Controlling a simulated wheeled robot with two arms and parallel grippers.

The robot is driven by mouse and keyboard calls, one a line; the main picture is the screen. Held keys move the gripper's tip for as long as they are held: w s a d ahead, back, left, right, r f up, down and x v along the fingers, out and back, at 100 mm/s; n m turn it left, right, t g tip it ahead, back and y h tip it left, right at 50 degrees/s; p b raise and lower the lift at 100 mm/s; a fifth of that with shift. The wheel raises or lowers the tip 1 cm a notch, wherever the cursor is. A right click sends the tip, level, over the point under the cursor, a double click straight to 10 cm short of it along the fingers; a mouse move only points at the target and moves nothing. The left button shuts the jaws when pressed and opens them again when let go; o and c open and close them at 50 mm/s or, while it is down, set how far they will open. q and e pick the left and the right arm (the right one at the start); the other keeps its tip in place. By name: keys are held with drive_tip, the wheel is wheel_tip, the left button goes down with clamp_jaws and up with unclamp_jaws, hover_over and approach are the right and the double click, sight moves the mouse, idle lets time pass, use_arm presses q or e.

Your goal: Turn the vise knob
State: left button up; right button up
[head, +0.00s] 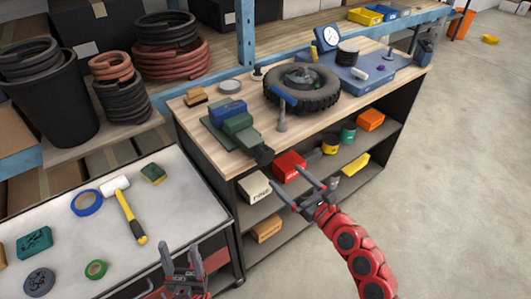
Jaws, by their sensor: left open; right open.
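A green vise (234,122) sits at the left front part of the wooden workbench. A dark block (263,155) at its near end overhangs the bench's front edge; it may be the knob, but it is too small to be sure. My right gripper (287,178) is open and empty, in front of the bench, to the right of and slightly below the dark block, apart from it. My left gripper (181,247) is open and empty, low in the picture by the grey table's right edge, well below the vise.
The workbench (222,158) also holds a tyre (318,97), a grey post with a blue bar (282,118) and a blue scale (350,72). Bins and boxes fill its shelves. A hammer (125,208) and tape rolls lie on the grey table. Floor (455,170) at right is mostly clear.

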sight(267, 159)
drive_tip(key=p+x, duration=0.1)
drive_tip(key=x, duration=1)
drive_tip(key=shift+w+a, duration=0.1)
drive_tip(key=shift+w, duration=0.1)
drive_tip(key=c, duration=1.3)
drive_tip(key=shift+p, duration=0.3)
